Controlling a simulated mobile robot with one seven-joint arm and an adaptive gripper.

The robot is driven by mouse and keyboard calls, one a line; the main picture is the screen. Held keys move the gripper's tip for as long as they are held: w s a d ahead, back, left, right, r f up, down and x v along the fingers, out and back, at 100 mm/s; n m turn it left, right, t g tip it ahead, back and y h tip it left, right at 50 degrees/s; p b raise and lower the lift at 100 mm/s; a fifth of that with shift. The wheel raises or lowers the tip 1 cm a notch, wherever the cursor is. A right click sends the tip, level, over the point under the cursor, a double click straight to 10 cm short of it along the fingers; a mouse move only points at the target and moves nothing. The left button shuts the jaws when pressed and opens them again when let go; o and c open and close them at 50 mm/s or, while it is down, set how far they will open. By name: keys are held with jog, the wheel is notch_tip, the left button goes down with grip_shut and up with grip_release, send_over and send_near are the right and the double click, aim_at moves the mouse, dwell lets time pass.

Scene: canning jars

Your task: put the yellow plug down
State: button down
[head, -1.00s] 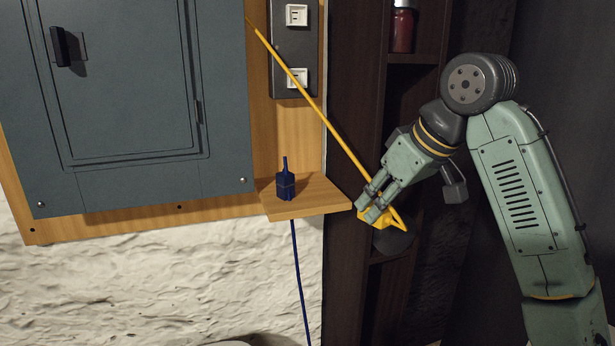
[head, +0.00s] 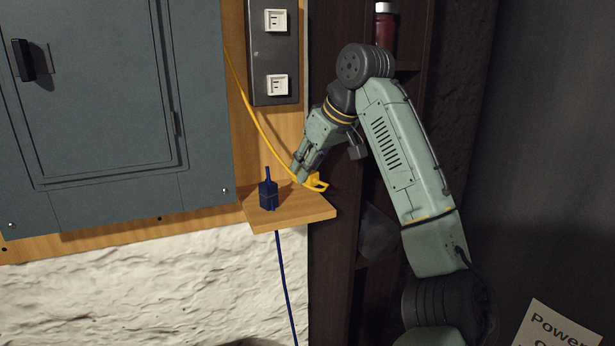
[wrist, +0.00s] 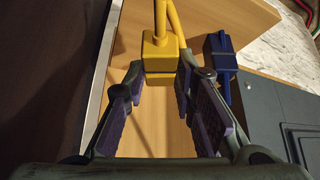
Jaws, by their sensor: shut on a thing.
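The yellow plug (head: 316,183) is at my gripper's fingertips, over the right part of the small wooden shelf (head: 290,211). My gripper (head: 303,178) is shut on it. In the wrist view the yellow plug (wrist: 160,52) sits between the two fingertips (wrist: 160,77), with the shelf's wood behind it. I cannot tell whether the plug touches the shelf. Its yellow cord (head: 250,112) runs up and left past the grey panel's edge.
A dark blue plug (head: 268,196) stands on the shelf's left part, its cord hanging below; it also shows in the wrist view (wrist: 222,62). A grey box with two outlets (head: 275,55) is above. Bare shelf lies in front. A dark cabinet (head: 335,255) is at right.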

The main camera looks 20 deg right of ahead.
aim_at(308, 180)
jog(key=shift+w+f, duration=0.1)
jog(key=shift+f, duration=1.7)
jog(key=shift+f, duration=0.1)
jog(key=shift+f, duration=0.15)
jog(key=c, duration=1.3)
grip_release()
jog(key=shift+c, duration=0.2)
jog(key=shift+r, duration=0.4)
jog(key=v, duration=1.1)
jog(key=shift+s+d+r, duration=0.15)
jog(key=shift+s+r, duration=0.05)
jog(key=shift+r, duration=0.05)
